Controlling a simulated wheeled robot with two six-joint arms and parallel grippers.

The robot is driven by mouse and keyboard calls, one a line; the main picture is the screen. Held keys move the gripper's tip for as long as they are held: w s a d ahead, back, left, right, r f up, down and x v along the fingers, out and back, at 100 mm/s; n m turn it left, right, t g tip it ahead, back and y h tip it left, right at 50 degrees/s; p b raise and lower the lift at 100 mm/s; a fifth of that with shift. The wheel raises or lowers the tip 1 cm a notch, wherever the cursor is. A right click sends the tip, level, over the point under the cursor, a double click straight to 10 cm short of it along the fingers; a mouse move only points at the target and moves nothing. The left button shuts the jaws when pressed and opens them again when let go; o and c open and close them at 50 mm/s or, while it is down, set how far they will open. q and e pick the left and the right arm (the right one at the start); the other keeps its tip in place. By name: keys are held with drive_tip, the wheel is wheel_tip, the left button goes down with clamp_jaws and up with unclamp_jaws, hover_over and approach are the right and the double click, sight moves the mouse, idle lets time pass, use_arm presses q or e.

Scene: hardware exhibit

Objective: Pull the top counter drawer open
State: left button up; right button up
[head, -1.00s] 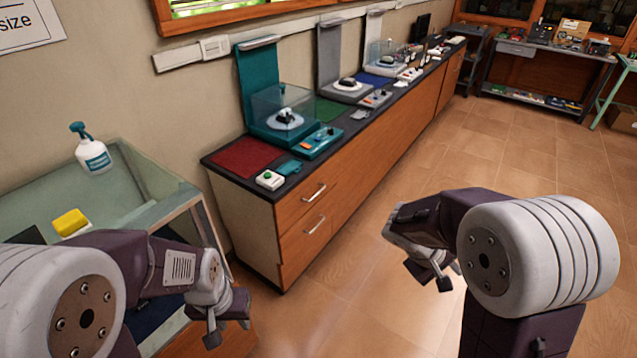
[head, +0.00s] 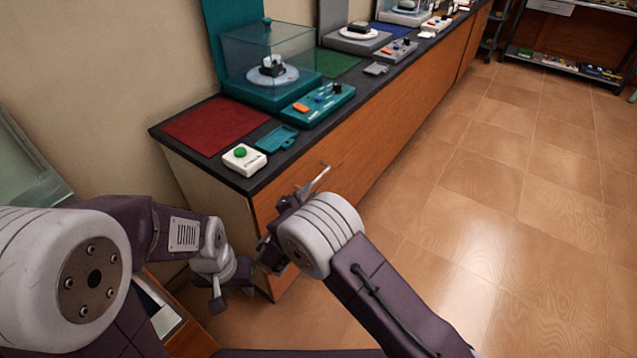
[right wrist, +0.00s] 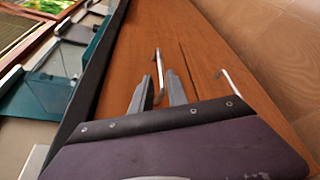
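The wooden top drawer (head: 272,200) is at the near end of the counter, under the dark worktop. Its front looks flush with the counter. Its metal bar handle (head: 317,180) also shows in the right wrist view (right wrist: 157,60). My right gripper (right wrist: 161,82) is open in front of the drawer, with the handle showing between its two fingers. Whether a finger touches it I cannot tell. In the head view my right wrist hides much of the drawer front. My left gripper (head: 231,287) hangs open and empty, left of the counter's near end.
The lower drawer's handle (right wrist: 229,79) is beside the top one in the right wrist view. On the worktop are a white box with a green button (head: 244,159), a red mat (head: 217,125) and a teal control panel (head: 318,104). The tiled floor right of the counter is clear.

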sight(318, 178)
drive_tip(key=b+x, duration=0.2)
drive_tip(key=x, duration=0.6)
drive_tip(key=shift+w+d+f, duration=0.15)
drive_tip(key=shift+w+d, duration=0.05)
drive_tip(key=shift+w, duration=0.05)
drive_tip(key=shift+w+d, duration=0.1)
drive_tip(key=shift+w, duration=0.3)
clamp_jaws()
idle(0.6)
